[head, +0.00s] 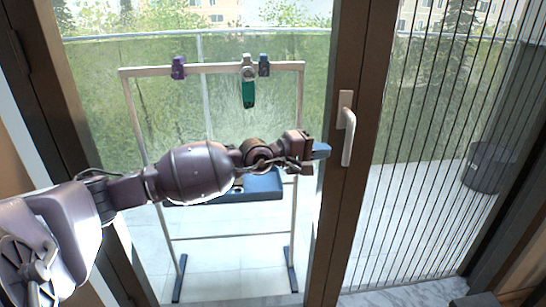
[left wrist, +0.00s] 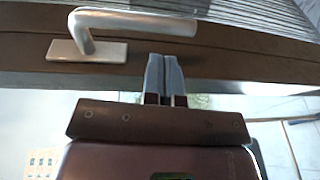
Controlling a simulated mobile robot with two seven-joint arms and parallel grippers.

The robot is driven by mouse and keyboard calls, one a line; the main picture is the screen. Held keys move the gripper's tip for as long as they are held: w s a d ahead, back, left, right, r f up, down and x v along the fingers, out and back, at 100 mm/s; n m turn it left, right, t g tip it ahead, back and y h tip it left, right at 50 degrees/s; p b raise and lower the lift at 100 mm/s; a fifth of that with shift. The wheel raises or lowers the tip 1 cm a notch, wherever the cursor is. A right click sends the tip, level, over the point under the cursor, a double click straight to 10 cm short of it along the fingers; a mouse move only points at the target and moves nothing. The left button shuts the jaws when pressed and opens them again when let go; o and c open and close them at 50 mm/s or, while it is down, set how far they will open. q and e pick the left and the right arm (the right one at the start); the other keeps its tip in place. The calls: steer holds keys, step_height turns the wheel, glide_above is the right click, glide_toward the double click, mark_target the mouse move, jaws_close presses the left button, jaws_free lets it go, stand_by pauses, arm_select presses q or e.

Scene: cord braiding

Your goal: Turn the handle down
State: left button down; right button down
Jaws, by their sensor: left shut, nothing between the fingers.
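The door handle (head: 348,138) is a pale lever on a small light plate (head: 345,100), fixed to the brown door frame. The lever hangs straight down along the frame. In the left wrist view the lever (left wrist: 140,22) and its plate (left wrist: 60,50) show at the upper left, the lever running parallel to the frame. My left gripper (head: 321,150) is shut and empty, its blue-grey fingers just left of the lever. In the left wrist view the fingertips (left wrist: 164,60) are beside the lever, with a small gap visible. My right gripper is not in view.
Behind the glass stands a light rack (head: 215,68) with clips and a green item (head: 248,95) hanging, and a blue tray (head: 265,184) lower down. Vertical dark cords or bars (head: 430,150) fill the right pane. A dark bin (head: 488,168) stands outside at the right.

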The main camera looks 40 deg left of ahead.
arm_select(q)
steer(key=f+b+v, duration=0.1)
steer(key=v, duration=0.9)
steer(key=shift+s+a, duration=0.25)
steer(key=shift+a, duration=0.1)
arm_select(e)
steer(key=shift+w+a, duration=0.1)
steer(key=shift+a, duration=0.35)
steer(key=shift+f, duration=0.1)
